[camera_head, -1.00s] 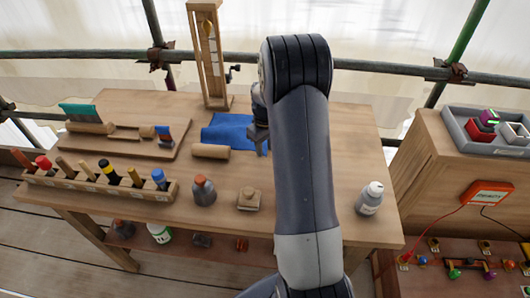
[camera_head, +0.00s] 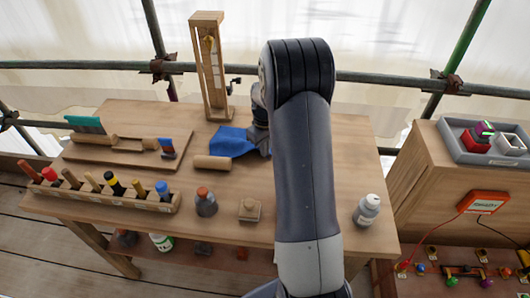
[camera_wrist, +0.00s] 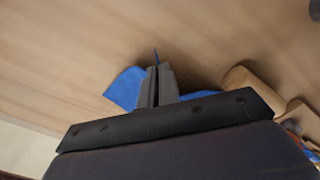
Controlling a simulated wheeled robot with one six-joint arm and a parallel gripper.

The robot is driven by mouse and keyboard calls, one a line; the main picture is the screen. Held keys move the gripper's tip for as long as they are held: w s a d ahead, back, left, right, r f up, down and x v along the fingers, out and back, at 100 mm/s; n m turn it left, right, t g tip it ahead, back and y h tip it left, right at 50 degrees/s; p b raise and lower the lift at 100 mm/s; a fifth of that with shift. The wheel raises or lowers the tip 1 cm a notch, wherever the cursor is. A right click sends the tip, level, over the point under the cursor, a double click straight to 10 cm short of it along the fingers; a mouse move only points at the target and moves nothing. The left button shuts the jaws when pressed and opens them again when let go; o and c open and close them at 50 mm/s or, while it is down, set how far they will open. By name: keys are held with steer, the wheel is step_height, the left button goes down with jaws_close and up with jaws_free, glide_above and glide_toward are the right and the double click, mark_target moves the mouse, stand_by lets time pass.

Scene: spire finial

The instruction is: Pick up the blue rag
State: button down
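The blue rag (camera_head: 230,142) lies on the workbench, left of my arm in the head view, and looks bunched up near my gripper. My gripper (camera_wrist: 156,74) is low over the bench, its two fingers close together. In the wrist view, the blue rag (camera_wrist: 124,89) shows on both sides of the fingers, and a thin blue fold sticks out between their tips. The fingers are shut on the rag. My arm hides the rag's right side in the head view; I cannot tell whether any of it is off the bench.
A wooden roller (camera_head: 212,162) lies just in front of the rag. A tall wooden frame (camera_head: 209,70) stands behind it. A tool rack (camera_head: 100,196), a dark bottle (camera_head: 205,202) and a white bottle (camera_head: 367,209) stand toward the front.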

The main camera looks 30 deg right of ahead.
step_height(320, 180, up, 7)
steer(key=p, duration=0.3)
steer(key=shift+p, duration=0.35)
steer(key=shift+r, duration=0.15)
step_height(320, 180, up, 18)
steer(key=p, duration=0.7)
